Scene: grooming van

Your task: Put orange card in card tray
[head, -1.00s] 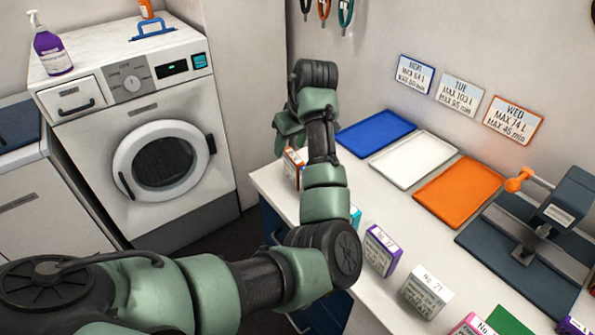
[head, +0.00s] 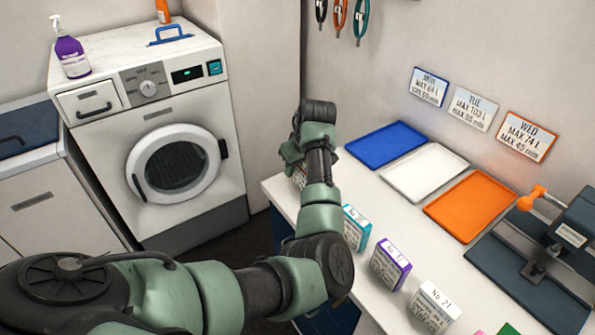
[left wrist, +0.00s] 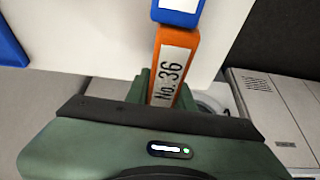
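The orange card, marked No. 36, stands at the counter's left end. In the left wrist view, its orange and white edge (left wrist: 172,70) shows at the fingers. Blue (head: 386,144), white (head: 424,172) and orange (head: 471,206) trays lie flat and empty on the counter; none carries a visible card-tray label. My right gripper is out of view.
A blue-edged card (left wrist: 178,12) stands beside the orange one. A dark press (head: 540,265) stands at right. A washing machine (head: 150,120) is at left.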

